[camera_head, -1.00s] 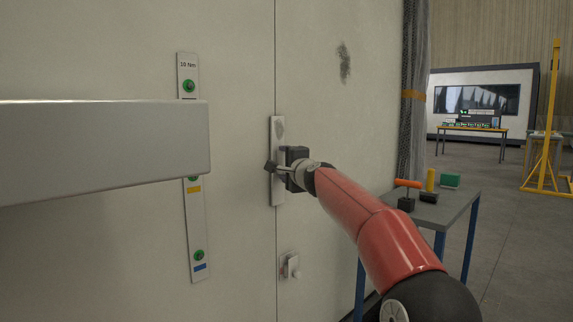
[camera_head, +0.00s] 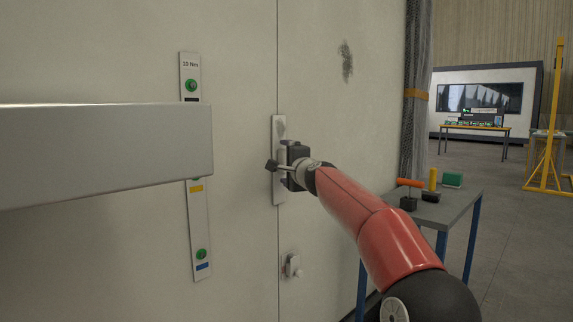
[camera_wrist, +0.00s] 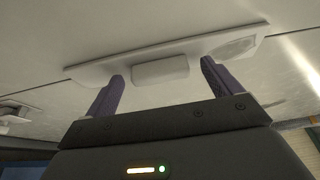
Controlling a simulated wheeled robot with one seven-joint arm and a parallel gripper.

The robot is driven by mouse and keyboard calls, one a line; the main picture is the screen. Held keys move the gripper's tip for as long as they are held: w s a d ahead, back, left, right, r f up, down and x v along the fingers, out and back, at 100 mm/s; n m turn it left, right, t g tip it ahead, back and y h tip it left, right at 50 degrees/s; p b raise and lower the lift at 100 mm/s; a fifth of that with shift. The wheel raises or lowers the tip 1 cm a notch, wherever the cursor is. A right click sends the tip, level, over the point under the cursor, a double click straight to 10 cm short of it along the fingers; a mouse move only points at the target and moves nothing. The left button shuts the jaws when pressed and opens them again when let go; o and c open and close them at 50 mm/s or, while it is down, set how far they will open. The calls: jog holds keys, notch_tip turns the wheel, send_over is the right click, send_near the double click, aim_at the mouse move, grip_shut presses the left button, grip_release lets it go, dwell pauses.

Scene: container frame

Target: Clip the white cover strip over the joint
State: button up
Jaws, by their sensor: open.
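The white cover strip (camera_head: 279,128) stands upright on the pale wall, lying over the vertical joint (camera_head: 278,232). In the wrist view the strip (camera_wrist: 195,46) runs across the top, with a raised block (camera_wrist: 160,68) at its middle. My gripper (camera_head: 279,174) is at the strip's middle in the head view and hides part of it. In the wrist view my gripper (camera_wrist: 162,82) is open, its two purple fingers on either side of the block with visible gaps. Whether the strip is fully seated cannot be told.
A narrow plate with green knobs (camera_head: 191,86) is on the wall at left, partly behind a large pale beam (camera_head: 110,150). A grey table (camera_head: 445,208) with tools stands right of my arm.

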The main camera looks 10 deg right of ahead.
jog(key=b+v, duration=0.5)
jog(key=v, duration=0.2)
jog(key=s+a+f+n+g+p, duration=0.1)
jog(key=s+a+f+n+g, duration=0.1)
jog(key=s+a+f+n, duration=0.35)
jog(key=s+a+f+n+g+p, duration=0.1)
jog(key=s+a+f+n+g, duration=0.15)
jog(key=s, duration=0.65)
jog(key=s+d+f+n+g+h+p, duration=0.1)
jog(key=s+d+f+n+g+h, duration=0.1)
jog(key=s+f, duration=0.9)
jog(key=s+d+f+n+g+h, duration=0.2)
jog(key=s+d+f+n+g, duration=0.3)
jog(key=s+f, duration=0.6)
jog(key=s+d, duration=0.2)
jog(key=s, duration=0.6)
jog(key=shift+s+d+f+p, duration=0.2)
jog(key=shift+s+f+p, duration=0.05)
jog(key=shift+f+p, duration=0.1)
